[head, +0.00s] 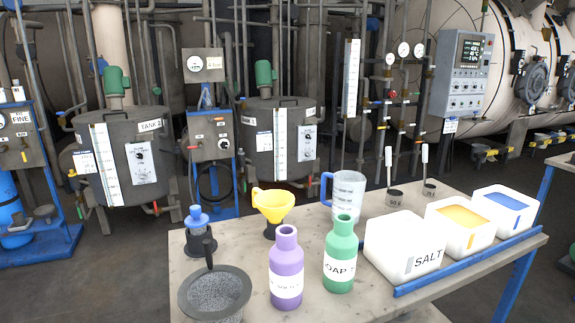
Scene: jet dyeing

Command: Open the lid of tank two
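A grey tank with a label that appears to read "TANK 2" (118,165) stands on the floor at the back left in the head view. Its dark lid (122,113) lies flat on top and looks closed, with a dark handle on it. A white scale strip and a panel with a dial are on its front. A similar grey tank (262,155) stands to its right, also with its lid on; its label is too small to read. Neither of my grippers is in view.
A table (235,245) in front holds a purple bottle (286,270), a green bottle (340,255), a yellow funnel (273,204), a grey bowl (214,292), a jug (348,195) and white bins (400,247). A blue-framed panel stand (212,140) separates the tanks.

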